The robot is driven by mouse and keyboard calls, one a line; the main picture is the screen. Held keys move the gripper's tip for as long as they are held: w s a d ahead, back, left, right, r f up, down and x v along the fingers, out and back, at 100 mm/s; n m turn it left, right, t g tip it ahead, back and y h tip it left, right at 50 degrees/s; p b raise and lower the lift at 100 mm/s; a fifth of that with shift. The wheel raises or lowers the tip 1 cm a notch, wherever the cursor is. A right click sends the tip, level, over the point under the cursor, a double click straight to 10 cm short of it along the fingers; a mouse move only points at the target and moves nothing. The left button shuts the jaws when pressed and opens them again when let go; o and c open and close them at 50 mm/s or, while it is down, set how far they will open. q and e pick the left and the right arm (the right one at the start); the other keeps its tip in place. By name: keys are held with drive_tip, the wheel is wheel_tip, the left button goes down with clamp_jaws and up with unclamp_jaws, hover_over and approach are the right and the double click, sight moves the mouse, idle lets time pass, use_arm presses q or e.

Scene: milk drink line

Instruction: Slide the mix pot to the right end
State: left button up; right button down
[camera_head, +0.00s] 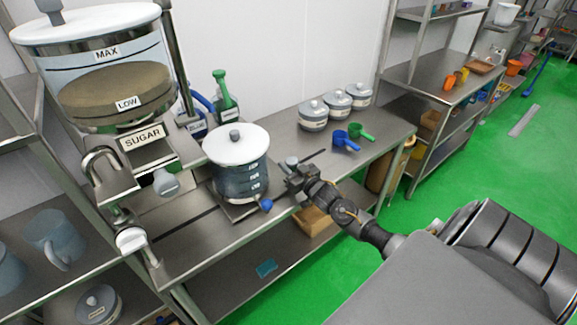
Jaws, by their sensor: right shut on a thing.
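The mix pot (228,178) is a dark, banded pot with a white lid and a grey knob. It stands upright on a flat metal plate on the steel table (178,250), left of the table's middle. Small labels run down its front, and a blue-knobbed tap sticks out low at its front right. My right gripper (292,175) is at the pot's right side, low by the table top, and shut on the pot's side. The exact grip point is too small to make out. My left gripper is not in view.
A large sugar dispenser (112,85) stands left of the pot. Green (225,100) and blue pump bottles are behind it. Blue (346,141) and green scoops and several lidded jars (314,116) sit toward the table's right end. Table between pot and scoops is mostly clear.

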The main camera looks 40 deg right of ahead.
drive_tip(key=shift+d, duration=0.1)
drive_tip(key=d+b, duration=0.2)
drive_tip(key=d, duration=0.3)
drive_tip(key=d+b, duration=0.1)
drive_tip(key=d, duration=0.5)
drive_tip(key=shift+s+f+b, duration=0.1)
drive_tip(key=shift+f+b, duration=0.1)
drive_tip(key=shift+b, duration=0.2)
drive_tip(key=d+b, duration=0.6)
drive_tip(key=d, duration=0.5)
drive_tip(key=shift+s+d, duration=0.15)
drive_tip(key=shift+d, duration=0.25)
drive_tip(key=shift+d+r, duration=0.2)
drive_tip(key=shift+r, duration=0.15)
drive_tip(key=c, duration=1.5)
unclamp_jaws()
drive_tip(key=shift+d, duration=0.1)
drive_tip(key=o, duration=0.3)
drive_tip(key=shift+d+f, duration=0.1)
drive_tip(key=shift+f, duration=0.05)
drive_tip(key=shift+s, duration=0.1)
